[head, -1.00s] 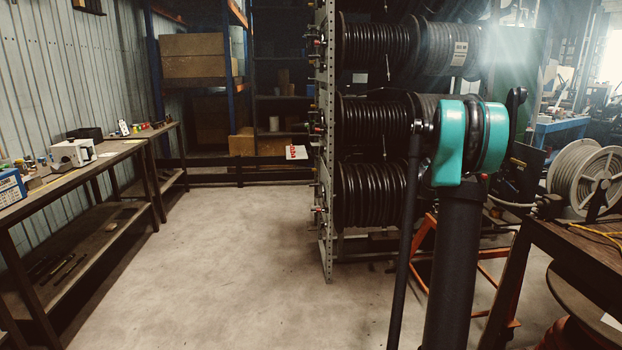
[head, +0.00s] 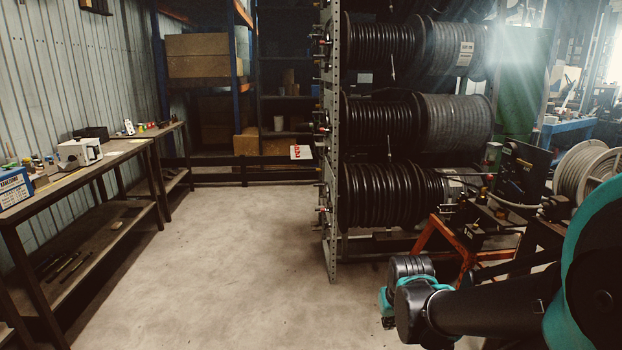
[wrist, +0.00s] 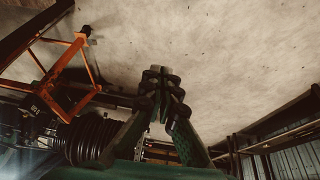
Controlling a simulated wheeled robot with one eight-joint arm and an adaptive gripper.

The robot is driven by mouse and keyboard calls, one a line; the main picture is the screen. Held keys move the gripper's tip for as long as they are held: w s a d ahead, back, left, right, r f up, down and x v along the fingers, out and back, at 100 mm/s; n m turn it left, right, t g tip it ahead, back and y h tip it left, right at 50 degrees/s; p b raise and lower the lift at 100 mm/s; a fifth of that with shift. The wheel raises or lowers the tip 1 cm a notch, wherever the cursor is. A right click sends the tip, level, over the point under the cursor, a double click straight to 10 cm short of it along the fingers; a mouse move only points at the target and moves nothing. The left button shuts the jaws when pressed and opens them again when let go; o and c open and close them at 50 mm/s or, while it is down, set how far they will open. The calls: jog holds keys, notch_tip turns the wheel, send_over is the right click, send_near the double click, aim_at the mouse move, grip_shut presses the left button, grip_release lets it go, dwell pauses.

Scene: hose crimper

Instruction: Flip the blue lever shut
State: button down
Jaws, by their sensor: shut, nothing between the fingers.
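I cannot make out a blue lever in either view. A dark machine (head: 520,172) with a small red part stands at the right of the head view, by an orange frame (head: 462,250). The orange frame also shows at the upper left of the wrist view (wrist: 52,75). My gripper (wrist: 163,76) is shut and empty in the wrist view, with bare floor behind its fingertips. It touches nothing there. In the head view my arm reaches in low from the right, and the gripper fingers cannot be made out.
A rack of black hose reels (head: 385,185) stands in the middle. A long workbench (head: 85,175) runs along the left wall. A pale reel (head: 590,172) is at the far right. The concrete floor (head: 240,260) between bench and rack is clear.

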jog(key=c, duration=2.2)
grip_release()
jog(key=shift+s+a+f, duration=0.35)
jog(key=shift+s+a, duration=0.05)
jog(key=shift+s, duration=0.25)
jog(key=shift+o, duration=1.4)
jog(key=shift+s+a+f, duration=0.1)
jog(key=shift+s+a, duration=0.05)
jog(key=o, duration=0.4)
jog(key=m+g+h, duration=0.3)
jog(key=h, duration=1.5)
send_near(517, 189)
jog(key=d, duration=0.7)
jog(key=w+d, duration=0.1)
jog(key=d, duration=0.2)
jog(key=shift+d, duration=0.25)
jog(key=shift+c, duration=0.3)
grip_shut()
